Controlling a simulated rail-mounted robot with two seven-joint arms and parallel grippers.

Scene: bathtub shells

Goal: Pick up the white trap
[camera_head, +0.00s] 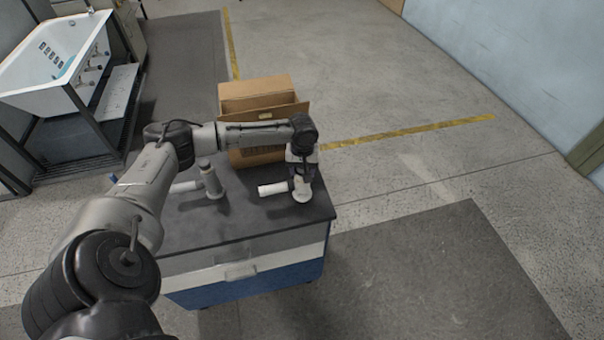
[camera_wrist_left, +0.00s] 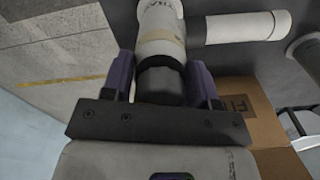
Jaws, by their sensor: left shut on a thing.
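The white trap (camera_head: 272,188) is at the right part of the dark cart top (camera_head: 245,222), with its side pipe pointing left. My left gripper (camera_head: 301,178) reaches down over it from above and is shut on its upright part. In the left wrist view, the fingers of the left gripper (camera_wrist_left: 161,82) sit on both sides of a dark section of the trap (camera_wrist_left: 160,28). I cannot tell whether the trap's base touches the cart top. My right gripper is not in view.
A second, greyer trap (camera_head: 210,181) stands to the left on the cart top. An open cardboard box (camera_head: 255,88) is at the cart's back. A white bathtub shell (camera_head: 55,55) on a dark frame is at the upper left. Floor to the right is clear.

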